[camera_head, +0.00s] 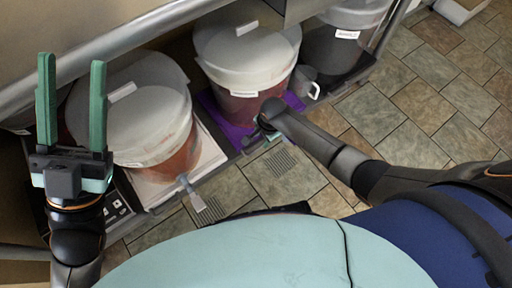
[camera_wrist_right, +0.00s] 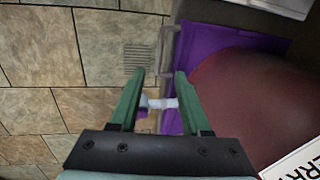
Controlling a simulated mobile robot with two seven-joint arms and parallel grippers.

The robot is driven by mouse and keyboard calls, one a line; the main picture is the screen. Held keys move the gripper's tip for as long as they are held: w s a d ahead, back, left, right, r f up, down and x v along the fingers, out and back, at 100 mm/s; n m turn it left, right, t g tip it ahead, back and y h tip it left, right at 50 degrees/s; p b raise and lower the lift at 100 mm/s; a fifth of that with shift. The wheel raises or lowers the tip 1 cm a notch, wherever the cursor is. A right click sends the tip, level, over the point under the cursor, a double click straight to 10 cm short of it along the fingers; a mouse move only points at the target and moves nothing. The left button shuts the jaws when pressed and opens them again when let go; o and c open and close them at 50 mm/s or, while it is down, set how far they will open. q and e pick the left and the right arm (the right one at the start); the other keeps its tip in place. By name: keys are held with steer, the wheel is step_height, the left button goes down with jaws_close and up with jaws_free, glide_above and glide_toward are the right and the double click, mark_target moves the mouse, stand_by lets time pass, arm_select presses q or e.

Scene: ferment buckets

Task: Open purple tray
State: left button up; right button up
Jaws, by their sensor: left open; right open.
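The purple tray (camera_head: 234,132) lies under a bucket of dark red liquid (camera_head: 245,105) with a white lid. The tray (camera_wrist_right: 235,40) also shows in the right wrist view, with a grey rail (camera_wrist_right: 168,50) along its front edge. My right gripper (camera_wrist_right: 158,74) is open at this front edge. A small whitish piece (camera_wrist_right: 158,103) shows between its fingers; I cannot tell whether they touch it. In the head view my right wrist hides the fingers. My left gripper (camera_head: 72,62) is open and empty, raised in front of the left bucket.
A white-lidded bucket (camera_head: 140,115) of orange-red liquid stands on a pale tray (camera_head: 205,160) at the left, with a spigot (camera_head: 190,190) sticking out. A dark bucket (camera_head: 335,45) and grey mug (camera_head: 305,82) stand at the right. The tiled floor (camera_head: 420,110) is free at the right.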

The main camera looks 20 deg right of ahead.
mark_target(257, 149)
steer(key=f+b, duration=0.3)
steer(key=f, duration=0.1)
steer(key=w+f+b, duration=0.1)
steer(key=f+b, duration=0.2)
steer(key=f, duration=0.1)
steer(key=w+f+b, duration=0.1)
steer(key=f+b, duration=0.2)
steer(key=f, duration=0.1)
steer(key=shift+w+a+f, duration=0.15)
steer(key=shift+a, duration=0.2)
steer(key=shift+c, duration=0.3)
jaws_close()
stand_by(0.7)
